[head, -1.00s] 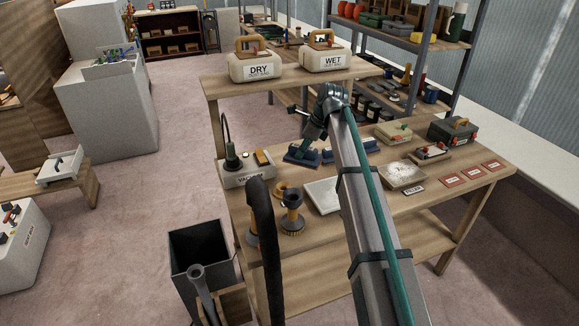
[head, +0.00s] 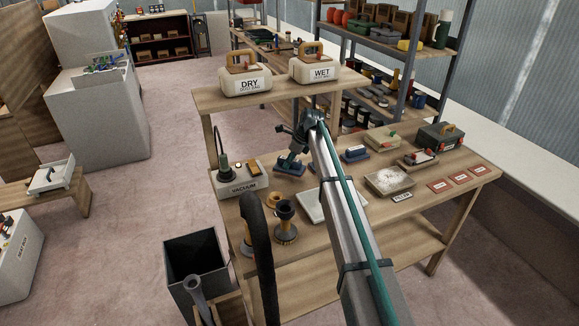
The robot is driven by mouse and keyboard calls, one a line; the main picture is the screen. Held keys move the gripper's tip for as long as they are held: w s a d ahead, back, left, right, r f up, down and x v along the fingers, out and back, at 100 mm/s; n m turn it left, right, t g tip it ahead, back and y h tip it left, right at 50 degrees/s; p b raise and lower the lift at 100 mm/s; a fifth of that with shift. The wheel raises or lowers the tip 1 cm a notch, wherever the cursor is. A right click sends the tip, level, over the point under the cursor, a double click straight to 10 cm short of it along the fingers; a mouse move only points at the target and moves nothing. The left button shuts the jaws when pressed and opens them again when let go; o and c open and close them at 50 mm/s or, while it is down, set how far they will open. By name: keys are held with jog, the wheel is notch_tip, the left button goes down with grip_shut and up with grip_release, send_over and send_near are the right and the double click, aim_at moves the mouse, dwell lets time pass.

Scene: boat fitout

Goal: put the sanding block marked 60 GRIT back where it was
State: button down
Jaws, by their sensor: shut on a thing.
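My gripper (head: 291,161) points down at the back of the workbench. It is shut on a blue block (head: 291,170), which is at or just above the bench top; I cannot tell if it touches. No grit marking is readable on it, so I cannot confirm that it is the 60 GRIT sanding block. Another blue block (head: 354,153) sits to the right, beyond my arm. My arm hides part of the bench between the two blocks.
The vacuum box (head: 238,178) stands close on the left. A white tray (head: 311,207) and a filler tray (head: 390,181) lie in front. Brushes (head: 286,222) stand front left. DRY (head: 247,82) and WET (head: 315,70) boxes sit on the raised shelf behind.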

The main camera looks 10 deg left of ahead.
jog(key=shift+f+p, duration=0.65)
jog(key=shift+f, duration=0.8)
jog(key=shift+f, duration=0.15)
jog(key=c, duration=0.8)
grip_release()
jog(key=b+v, duration=0.3)
jog(key=v, duration=0.9)
jog(key=shift+s, duration=0.1)
